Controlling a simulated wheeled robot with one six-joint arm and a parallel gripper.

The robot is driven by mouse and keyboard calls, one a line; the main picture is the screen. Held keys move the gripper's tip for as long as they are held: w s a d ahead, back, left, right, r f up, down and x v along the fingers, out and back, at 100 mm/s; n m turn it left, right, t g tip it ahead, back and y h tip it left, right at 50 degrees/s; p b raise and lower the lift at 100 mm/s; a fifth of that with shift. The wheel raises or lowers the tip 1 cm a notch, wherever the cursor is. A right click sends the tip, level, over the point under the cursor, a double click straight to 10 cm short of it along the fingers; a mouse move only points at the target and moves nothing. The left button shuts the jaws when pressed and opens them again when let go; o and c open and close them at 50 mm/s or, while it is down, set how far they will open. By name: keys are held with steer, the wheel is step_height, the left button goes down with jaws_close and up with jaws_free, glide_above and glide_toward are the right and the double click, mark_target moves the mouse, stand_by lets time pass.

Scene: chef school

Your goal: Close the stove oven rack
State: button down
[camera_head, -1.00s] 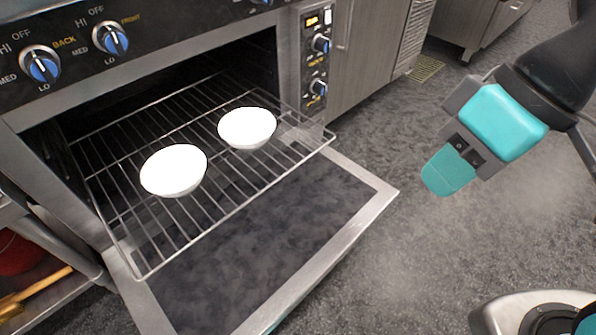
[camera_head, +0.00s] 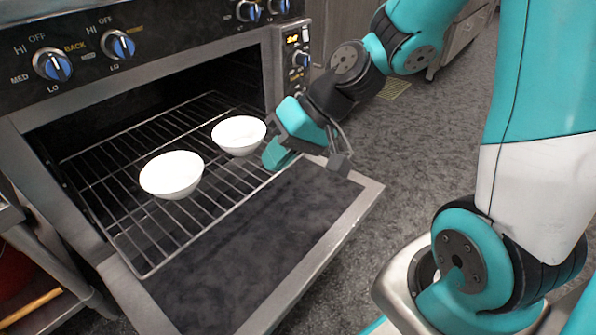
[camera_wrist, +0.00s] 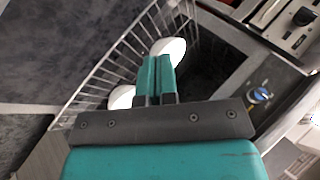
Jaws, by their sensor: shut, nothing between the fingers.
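The wire oven rack (camera_head: 146,235) is pulled part way out of the oven and reaches over the lowered oven door (camera_head: 250,245). Two white bowls stand on it, a nearer left bowl (camera_head: 171,174) and a right bowl (camera_head: 239,134). My gripper (camera_head: 277,156) is shut and empty, at the rack's right front corner; I cannot tell whether it touches the rack. In the wrist view my gripper's fingers (camera_wrist: 155,78) are together, with the rack (camera_wrist: 97,85) and both bowls beyond them.
The stove front with several blue knobs (camera_head: 52,65) is above the oven. A control panel (camera_head: 297,55) stands right of the opening. A side shelf (camera_head: 45,270) is at the left. Grey floor (camera_head: 400,130) is open to the right.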

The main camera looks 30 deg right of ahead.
steer(key=w+d+f+m+t+h+b, duration=0.2)
steer(key=w+d+f+m+t, duration=0.15)
steer(key=d+f+m, duration=0.6)
steer(key=w+d+f+m+t+h+b, duration=0.25)
steer(key=d+f+m+t, duration=0.35)
steer(key=d, duration=0.6)
steer(key=w+a+f+b, duration=0.1)
steer(key=w+f+b, duration=0.1)
steer(key=w, duration=0.4)
steer(key=w+a+f+n+b, duration=0.1)
steer(key=w+a+f+b, duration=0.1)
steer(key=w+f, duration=0.2)
steer(key=shift+w+a+g, duration=0.3)
steer(key=shift+w+g, duration=0.15)
steer(key=shift+w, duration=0.4)
steer(key=shift+y, duration=0.25)
